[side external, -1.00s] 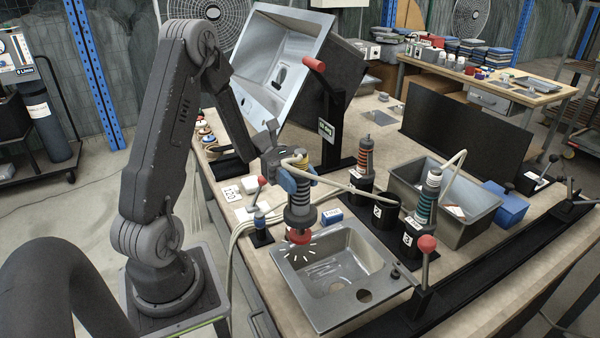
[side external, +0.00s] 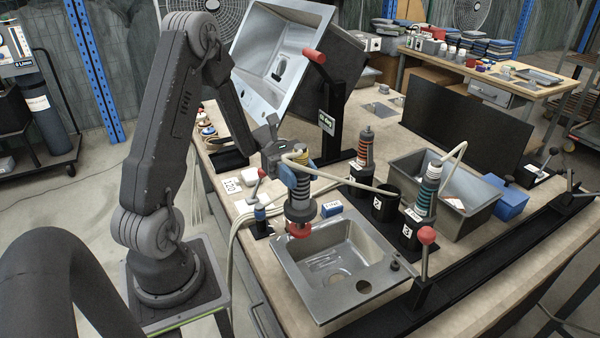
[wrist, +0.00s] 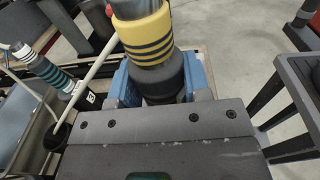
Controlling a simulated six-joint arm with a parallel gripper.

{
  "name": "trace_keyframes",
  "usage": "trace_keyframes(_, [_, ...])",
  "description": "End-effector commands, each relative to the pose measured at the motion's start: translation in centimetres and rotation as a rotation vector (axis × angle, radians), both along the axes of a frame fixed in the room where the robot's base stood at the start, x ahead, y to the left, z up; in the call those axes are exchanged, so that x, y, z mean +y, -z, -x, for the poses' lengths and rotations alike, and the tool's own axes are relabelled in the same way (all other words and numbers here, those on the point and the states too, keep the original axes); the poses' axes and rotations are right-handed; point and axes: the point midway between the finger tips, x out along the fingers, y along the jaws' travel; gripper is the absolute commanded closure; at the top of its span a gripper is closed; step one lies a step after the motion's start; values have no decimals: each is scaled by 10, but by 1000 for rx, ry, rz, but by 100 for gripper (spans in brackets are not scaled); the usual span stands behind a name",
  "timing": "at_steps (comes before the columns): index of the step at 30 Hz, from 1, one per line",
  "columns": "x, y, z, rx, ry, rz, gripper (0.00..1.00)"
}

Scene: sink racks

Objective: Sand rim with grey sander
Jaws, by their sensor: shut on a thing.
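My gripper (side external: 290,177), with blue fingers, is shut on the grey sander (side external: 299,205). The sander is upright, with grey rings on its body and a yellow collar on top. Its red pad (side external: 298,231) is down at the back-left rim of the steel sink (side external: 330,299) on the bench; I cannot tell exact contact. In the wrist view, the gripper (wrist: 160,78) grips the sander's dark body below its yellow collar (wrist: 147,38); the pad and rim are hidden there.
An orange-banded sander (side external: 365,150) and a teal-banded sander (side external: 427,190) stand in black holders around an empty holder (side external: 385,207). A hose loops near my gripper. A red-knobbed clamp (side external: 426,236) stands at the sink's right. A tilted sink (side external: 265,98) stands behind.

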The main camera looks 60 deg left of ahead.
Motion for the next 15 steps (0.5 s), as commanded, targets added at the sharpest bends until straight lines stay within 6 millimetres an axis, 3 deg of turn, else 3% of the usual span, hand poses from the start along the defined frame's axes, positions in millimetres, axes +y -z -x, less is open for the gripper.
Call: trace_keyframes(15, [0, 6, 1, 0, -1, 1, 94])
